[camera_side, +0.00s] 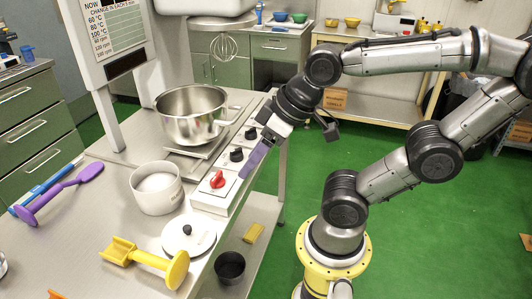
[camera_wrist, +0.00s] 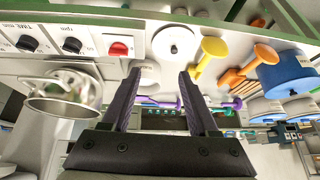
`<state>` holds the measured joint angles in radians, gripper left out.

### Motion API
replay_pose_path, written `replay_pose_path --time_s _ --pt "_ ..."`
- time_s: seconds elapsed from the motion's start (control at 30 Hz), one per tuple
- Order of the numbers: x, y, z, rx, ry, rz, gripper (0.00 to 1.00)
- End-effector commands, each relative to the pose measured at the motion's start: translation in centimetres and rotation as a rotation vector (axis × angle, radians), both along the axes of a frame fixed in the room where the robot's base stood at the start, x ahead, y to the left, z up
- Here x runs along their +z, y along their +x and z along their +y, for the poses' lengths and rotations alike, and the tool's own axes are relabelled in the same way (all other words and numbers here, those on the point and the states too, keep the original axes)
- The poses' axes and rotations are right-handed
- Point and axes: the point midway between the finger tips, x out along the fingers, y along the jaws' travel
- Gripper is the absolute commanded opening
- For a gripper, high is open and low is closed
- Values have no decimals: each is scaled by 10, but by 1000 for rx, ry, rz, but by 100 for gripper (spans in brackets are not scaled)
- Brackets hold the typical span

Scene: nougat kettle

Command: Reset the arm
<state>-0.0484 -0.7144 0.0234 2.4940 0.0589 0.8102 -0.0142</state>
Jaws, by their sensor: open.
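My gripper (camera_side: 254,159) is at the table's right edge, above the control panel, in the side view. Its purple fingers point down and to the left, near the panel's right side. In the wrist view the fingers of my gripper (camera_wrist: 157,75) are spread apart, with nothing held between them. The steel kettle (camera_side: 191,116) stands on its base left of my gripper, clear of the fingers. The kettle also shows in the wrist view (camera_wrist: 62,106) at the left. From the side I cannot tell whether the fingertips touch the panel.
The panel has a red knob (camera_side: 217,180) and black knobs. A white pot (camera_side: 157,188), a white lid (camera_side: 188,237), a yellow tool (camera_side: 145,259) and a purple tool (camera_side: 57,196) lie to the left. A display board (camera_side: 108,40) stands behind.

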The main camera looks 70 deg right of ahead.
Motion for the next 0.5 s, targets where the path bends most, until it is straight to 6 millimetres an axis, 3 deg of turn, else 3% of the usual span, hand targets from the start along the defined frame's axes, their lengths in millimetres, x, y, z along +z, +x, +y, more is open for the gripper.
replay_pose_path --time_s 0.13,0.5 --pt "1 -18 -18 -46 -48 31 60" --pt "1 -19 -19 -47 -52 36 60"
